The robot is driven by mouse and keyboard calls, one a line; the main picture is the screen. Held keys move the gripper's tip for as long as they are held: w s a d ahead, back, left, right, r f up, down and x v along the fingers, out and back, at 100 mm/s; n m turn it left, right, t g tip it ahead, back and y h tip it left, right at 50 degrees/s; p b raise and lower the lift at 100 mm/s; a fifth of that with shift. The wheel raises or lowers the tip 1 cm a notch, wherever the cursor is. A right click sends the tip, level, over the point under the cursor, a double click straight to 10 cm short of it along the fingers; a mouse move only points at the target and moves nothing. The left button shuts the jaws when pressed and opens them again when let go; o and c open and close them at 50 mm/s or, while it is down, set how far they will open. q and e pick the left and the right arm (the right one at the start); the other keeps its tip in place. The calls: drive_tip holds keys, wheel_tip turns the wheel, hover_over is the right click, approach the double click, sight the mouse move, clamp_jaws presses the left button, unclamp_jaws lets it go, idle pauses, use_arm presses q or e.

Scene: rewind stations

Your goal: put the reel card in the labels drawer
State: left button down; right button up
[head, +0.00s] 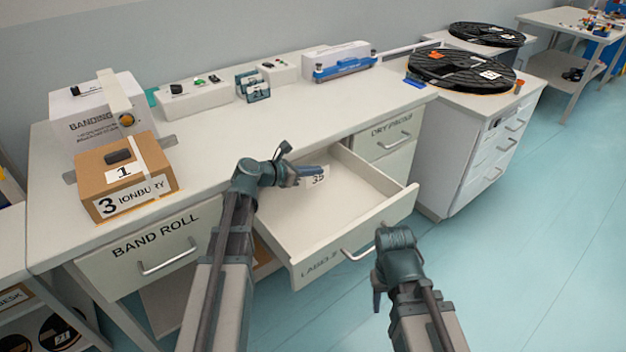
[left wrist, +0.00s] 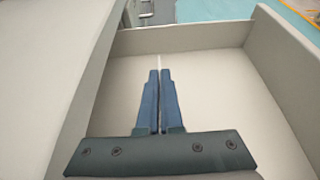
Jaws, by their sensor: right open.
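The labels drawer (head: 375,218) is pulled open from the desk, and its inside shows bare. Whether the card touches the drawer floor I cannot tell. My right gripper (head: 378,288) is open and empty, in front of the drawer near its handle (head: 358,254).
A closed band roll drawer (head: 150,245) is at left, and a dry proof drawer (head: 385,138) is behind the open one. A cardboard box (head: 125,180) and banding machine (head: 90,118) stand on the desk. Black reels (head: 460,70) lie at right. The floor at right is clear.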

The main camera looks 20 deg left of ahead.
sight(314, 181)
use_arm(q)
drive_tip(key=shift+f+b, duration=1.75)
drive_tip(key=shift+f, duration=0.15)
drive_tip(key=c, duration=1.1)
unclamp_jaws()
drive_tip(key=shift+r, duration=0.35)
drive_tip(key=shift+p+v, duration=2.35)
drive_tip(key=shift+v, duration=3.6)
drive_tip(key=shift+s+f, duration=0.1)
drive_tip(key=shift+f, duration=0.05)
